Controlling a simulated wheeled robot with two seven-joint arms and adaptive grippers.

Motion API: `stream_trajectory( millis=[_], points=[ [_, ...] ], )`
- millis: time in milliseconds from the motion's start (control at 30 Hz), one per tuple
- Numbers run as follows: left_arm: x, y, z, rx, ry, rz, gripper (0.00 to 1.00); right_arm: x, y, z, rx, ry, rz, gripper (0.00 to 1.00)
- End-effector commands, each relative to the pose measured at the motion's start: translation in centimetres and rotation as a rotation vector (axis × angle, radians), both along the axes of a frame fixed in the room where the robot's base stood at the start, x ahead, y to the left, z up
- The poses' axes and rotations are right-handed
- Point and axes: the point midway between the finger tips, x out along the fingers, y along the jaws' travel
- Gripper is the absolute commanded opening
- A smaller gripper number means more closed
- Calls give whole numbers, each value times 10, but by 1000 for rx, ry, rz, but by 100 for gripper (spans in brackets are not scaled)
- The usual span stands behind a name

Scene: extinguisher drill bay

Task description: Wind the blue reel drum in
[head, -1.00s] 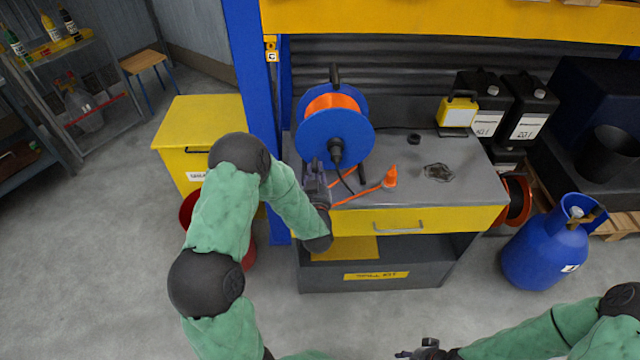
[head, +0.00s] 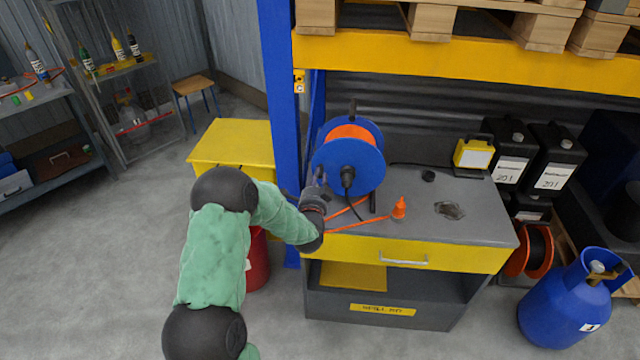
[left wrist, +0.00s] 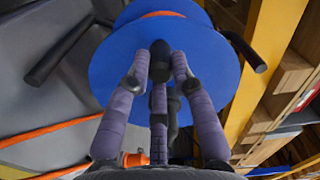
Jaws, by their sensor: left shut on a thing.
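The blue reel drum (head: 365,165) stands upright on the grey top of a bench, with orange cable (head: 350,132) wound between its two discs. My left gripper (head: 319,180) is at the left part of the drum's front disc, left of the black hub. In the left wrist view its fingers (left wrist: 160,65) are shut around a dark knob (left wrist: 160,48) in front of the blue disc (left wrist: 118,58). The fingers hide part of the knob and hub. My right gripper is out of view.
An orange cone-shaped piece (head: 399,209) and orange cable lie on the bench top (head: 425,222) before the drum. A yellow lamp (head: 474,153) and black canisters (head: 510,150) stand to the right. A blue post (head: 280,110) rises close on the left. A blue gas cylinder (head: 565,305) stands on the floor.

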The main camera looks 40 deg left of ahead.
Motion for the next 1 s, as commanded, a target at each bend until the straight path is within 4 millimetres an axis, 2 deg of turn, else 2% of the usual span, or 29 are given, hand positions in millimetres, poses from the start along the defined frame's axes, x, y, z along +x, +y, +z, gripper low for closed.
stream_trajectory(
  millis=[33, 500, 1000],
  points=[
    [2, -6, 3, 36, 29, -12, 0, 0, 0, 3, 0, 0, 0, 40],
    [9, -15, 33, 355, 226, -15, 0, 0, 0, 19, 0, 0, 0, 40],
    [12, -20, 40, 473, 302, -16, 0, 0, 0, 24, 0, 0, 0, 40]
  ],
)
